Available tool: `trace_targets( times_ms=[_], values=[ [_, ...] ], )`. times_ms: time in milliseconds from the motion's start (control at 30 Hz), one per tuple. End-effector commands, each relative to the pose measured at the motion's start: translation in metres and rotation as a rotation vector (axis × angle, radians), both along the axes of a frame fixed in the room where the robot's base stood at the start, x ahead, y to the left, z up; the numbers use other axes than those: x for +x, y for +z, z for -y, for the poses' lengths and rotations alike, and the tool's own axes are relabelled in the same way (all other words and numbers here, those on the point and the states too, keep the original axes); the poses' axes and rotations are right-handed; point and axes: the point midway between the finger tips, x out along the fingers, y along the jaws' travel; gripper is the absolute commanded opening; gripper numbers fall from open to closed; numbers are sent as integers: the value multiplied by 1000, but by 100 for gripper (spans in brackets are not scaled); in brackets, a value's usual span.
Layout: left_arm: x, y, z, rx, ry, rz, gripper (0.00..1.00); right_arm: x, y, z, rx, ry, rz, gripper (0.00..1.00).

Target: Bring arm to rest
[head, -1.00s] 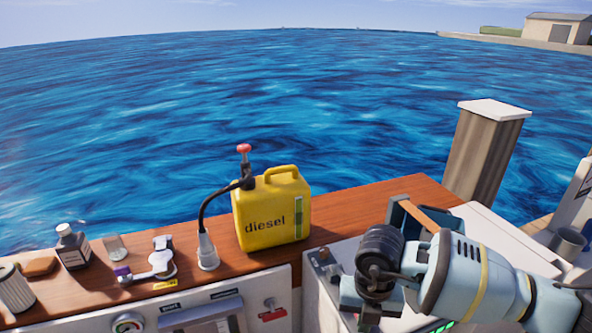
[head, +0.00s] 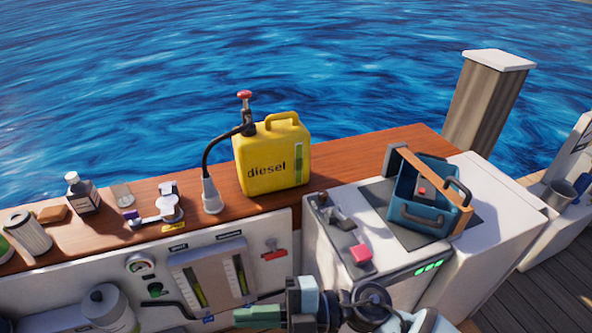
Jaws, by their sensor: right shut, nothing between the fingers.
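My right arm (head: 375,308) comes in at the bottom right. My right gripper (head: 245,316) points left along the bottom edge of the head view, in front of the white panel. Its fingers are shut with nothing seen between them. The lower part of the arm is cut off by the picture edge. My left gripper is not in view.
A yellow diesel can (head: 272,160) with a hose and red-topped pump stands on the wooden ledge (head: 350,157). A blue toolbox (head: 420,200) sits on the white console (head: 500,208). A bottle (head: 82,194) and filter (head: 30,232) are at left. Gauges line the panel (head: 255,275).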

Motion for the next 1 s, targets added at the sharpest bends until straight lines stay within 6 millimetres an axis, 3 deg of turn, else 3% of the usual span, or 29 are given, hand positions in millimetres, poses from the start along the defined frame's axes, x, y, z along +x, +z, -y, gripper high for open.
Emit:
trace_targets(
  times_ms=[133,233,367,467,633,800,1000],
  values=[
    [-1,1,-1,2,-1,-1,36,18,7,17,198,-258,-185,0],
    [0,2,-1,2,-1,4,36,33,-4,40,283,-447,-316,0],
    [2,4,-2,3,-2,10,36,46,-36,79,336,-705,-498,0],
    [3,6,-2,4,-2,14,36,44,-73,115,333,-902,-648,0],
    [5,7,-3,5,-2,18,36,11,-151,179,250,-1213,-919,0],
    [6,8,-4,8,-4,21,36,-53,-218,231,104,-1440,-1172,0],
    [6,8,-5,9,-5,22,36,-120,-260,264,-38,-1570,-1370,0]
  ],
)
